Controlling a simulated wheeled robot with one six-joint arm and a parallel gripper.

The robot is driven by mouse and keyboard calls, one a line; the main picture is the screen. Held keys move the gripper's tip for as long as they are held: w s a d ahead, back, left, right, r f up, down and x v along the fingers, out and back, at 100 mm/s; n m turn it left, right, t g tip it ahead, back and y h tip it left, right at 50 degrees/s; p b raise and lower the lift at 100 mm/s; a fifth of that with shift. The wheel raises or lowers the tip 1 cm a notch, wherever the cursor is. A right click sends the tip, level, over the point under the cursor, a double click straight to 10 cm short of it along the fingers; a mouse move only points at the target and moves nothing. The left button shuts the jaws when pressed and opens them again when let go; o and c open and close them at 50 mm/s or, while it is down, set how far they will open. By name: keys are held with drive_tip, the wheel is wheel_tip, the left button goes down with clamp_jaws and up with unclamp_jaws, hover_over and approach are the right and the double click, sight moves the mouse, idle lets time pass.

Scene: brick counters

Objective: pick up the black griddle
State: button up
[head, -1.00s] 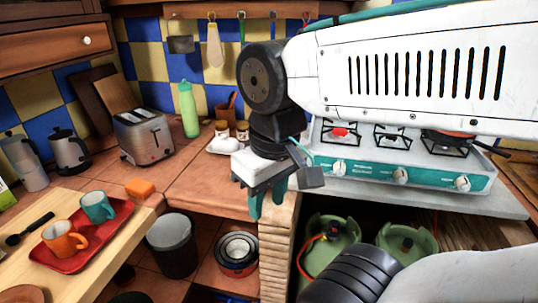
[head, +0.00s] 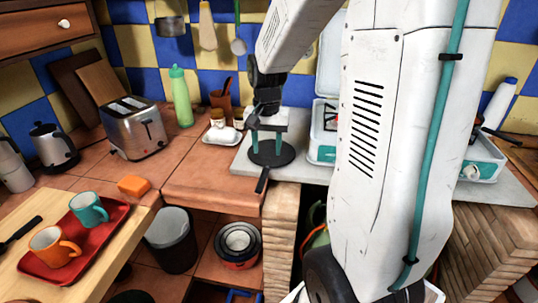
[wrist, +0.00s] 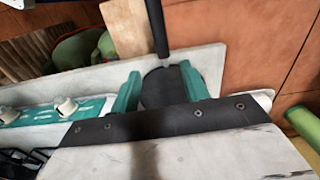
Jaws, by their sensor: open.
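The black griddle (head: 284,158) is a flat round plate with a straight handle. It lies on the pale slab beside the stove, its handle pointing toward the front edge of the counter. My gripper (head: 267,145) is over the plate, pointing down, with its teal fingers apart. In the wrist view, the griddle (wrist: 160,82) shows between the open fingers of my gripper (wrist: 160,85), with its handle running away to the top. Part of the plate is hidden by the gripper. I cannot tell whether the fingertips touch it.
The stove (head: 322,150) is close on the right, partly hidden by my arm. A white dish with small jars (head: 224,134) and a green bottle (head: 181,98) stand to the left. A toaster (head: 133,128) is farther left.

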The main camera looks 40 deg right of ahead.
sight(266, 168)
drive_tip(key=f, duration=0.5)
drive_tip(key=w+f, duration=0.1)
drive_tip(key=f, duration=0.2)
drive_tip(key=shift+d+f, duration=0.25)
drive_tip(key=shift+w, duration=0.1)
clamp_jaws()
